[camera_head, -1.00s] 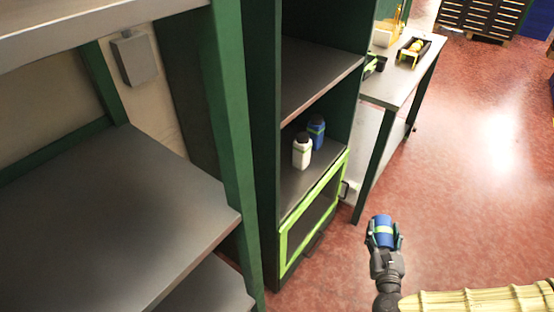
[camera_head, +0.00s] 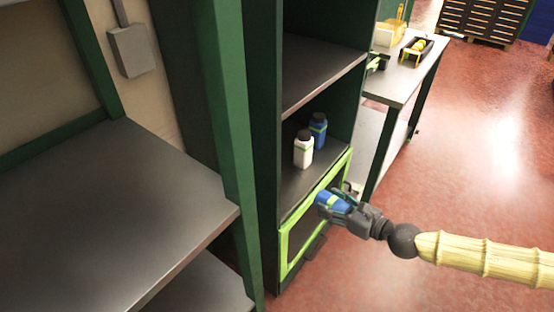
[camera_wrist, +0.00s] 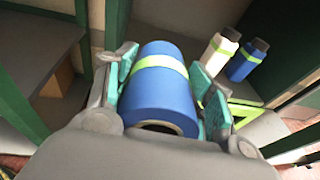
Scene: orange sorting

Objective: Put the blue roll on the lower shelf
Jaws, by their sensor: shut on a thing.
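The blue roll (camera_wrist: 158,98) has a light green band and an open core at its near end. My gripper (camera_head: 326,203) is shut on it, with teal finger pads on both sides in the wrist view (camera_wrist: 163,92). In the head view the blue roll (camera_head: 331,201) is in front of the green-framed front of the cabinet. The cabinet's lower shelf (camera_head: 292,184) carries a white bottle and a blue bottle. The upper shelf (camera_head: 318,66) is bare where it shows.
The white bottle (camera_head: 303,150) and blue bottle (camera_head: 318,129) stand close together toward the lower shelf's back. A green post (camera_head: 226,130) and grey shelving (camera_head: 120,205) are at left. A side table (camera_head: 398,82) stands right of the cabinet. The shelf's front left looks clear.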

